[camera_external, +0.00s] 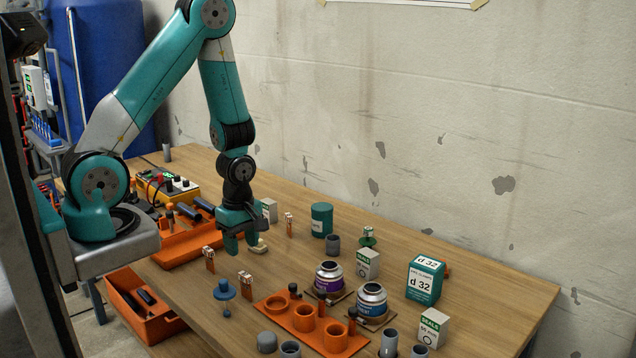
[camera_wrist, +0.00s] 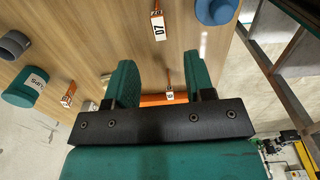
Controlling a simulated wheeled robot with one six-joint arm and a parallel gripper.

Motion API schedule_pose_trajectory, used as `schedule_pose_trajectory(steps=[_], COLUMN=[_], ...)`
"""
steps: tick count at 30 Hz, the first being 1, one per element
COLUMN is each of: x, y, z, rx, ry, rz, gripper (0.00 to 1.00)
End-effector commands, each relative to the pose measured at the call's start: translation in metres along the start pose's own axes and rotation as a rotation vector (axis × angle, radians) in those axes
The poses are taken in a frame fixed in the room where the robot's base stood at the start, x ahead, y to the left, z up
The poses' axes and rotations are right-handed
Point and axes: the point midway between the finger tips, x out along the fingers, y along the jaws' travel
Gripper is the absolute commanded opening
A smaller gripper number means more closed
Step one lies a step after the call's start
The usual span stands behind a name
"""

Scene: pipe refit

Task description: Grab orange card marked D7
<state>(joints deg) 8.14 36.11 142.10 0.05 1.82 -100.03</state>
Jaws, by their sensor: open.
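The card marked D7 (camera_wrist: 157,27) shows in the wrist view near the top middle, with white and orange sides and copper-coloured prongs. From its place beside the blue valve-like part, it appears to be the upright card (camera_external: 245,282) at the front of the bench in the external view. My gripper (camera_external: 243,244) points down over the bench, behind and left of that card. In the wrist view my gripper (camera_wrist: 158,62) is open and its jaws hold nothing. D7 lies beyond the fingertips, apart from them.
Similar cards stand at the left (camera_external: 209,260) and behind my gripper (camera_external: 289,224). A blue valve-like part (camera_external: 224,290) is close to D7. An orange holed tray (camera_external: 276,305) lies to its right. A cream block (camera_external: 261,245) is beside my gripper. Bare wood surrounds D7.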

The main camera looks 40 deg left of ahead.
Motion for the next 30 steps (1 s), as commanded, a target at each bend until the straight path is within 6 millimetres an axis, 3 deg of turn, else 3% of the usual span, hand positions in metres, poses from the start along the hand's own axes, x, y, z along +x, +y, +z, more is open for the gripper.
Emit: schedule_pose_trajectory(steps=[7, 16, 24, 30], x=[0.044, 0.063, 0.097, 0.11], y=[-0.001, 0.0, 0.001, 0.001], z=[-0.001, -0.001, -0.001, 0.0], rx=[0.0, 0.001, 0.001, 0.001], ry=[0.001, 0.001, 0.001, 0.001], rz=[-0.004, -0.002, -0.002, 0.001], gripper=[0.49, 0.49, 0.49, 0.49])
